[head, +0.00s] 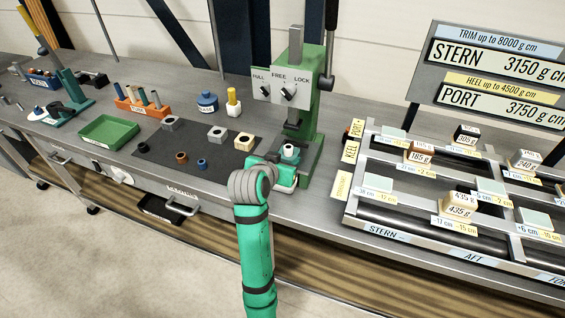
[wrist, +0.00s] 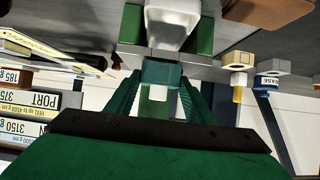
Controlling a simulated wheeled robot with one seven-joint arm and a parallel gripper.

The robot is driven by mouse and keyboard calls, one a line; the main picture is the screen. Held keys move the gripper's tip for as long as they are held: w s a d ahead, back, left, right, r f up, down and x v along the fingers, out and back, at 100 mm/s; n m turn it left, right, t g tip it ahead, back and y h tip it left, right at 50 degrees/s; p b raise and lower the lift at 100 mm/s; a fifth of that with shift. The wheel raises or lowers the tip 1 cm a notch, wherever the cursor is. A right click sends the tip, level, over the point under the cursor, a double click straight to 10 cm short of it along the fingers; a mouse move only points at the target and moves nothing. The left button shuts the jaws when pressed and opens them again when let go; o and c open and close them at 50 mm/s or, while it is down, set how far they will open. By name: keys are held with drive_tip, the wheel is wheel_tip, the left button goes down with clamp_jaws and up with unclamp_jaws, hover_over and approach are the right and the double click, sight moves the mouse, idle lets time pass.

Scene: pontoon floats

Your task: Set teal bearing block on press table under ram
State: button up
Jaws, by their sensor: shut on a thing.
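My gripper (wrist: 160,88) is shut on the teal bearing block (wrist: 160,72), which sits between its fingertips in the wrist view. In the head view my forearm and wrist hide most of the gripper and block. The green arbor press (head: 307,110) stands just behind, with its dark ram (head: 293,118) above the area where my gripper is. A pale part with a dark top (head: 290,150) shows below the ram. I cannot tell whether the block touches the press table.
A dark mat (head: 205,150) left of the press holds several bored blocks and rings. A green tray (head: 108,131), an orange pin rack (head: 143,106) and a blue pot (head: 207,101) stand farther left. The pontoon rack (head: 430,190) with weights fills the right.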

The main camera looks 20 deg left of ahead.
drive_tip(key=shift+w+d+f, duration=0.1)
drive_tip(key=shift+w, duration=2.2)
drive_tip(key=o, duration=1.8)
drive_tip(key=shift+f, duration=0.1)
drive_tip(key=v, duration=1)
drive_tip(key=shift+w, duration=0.1)
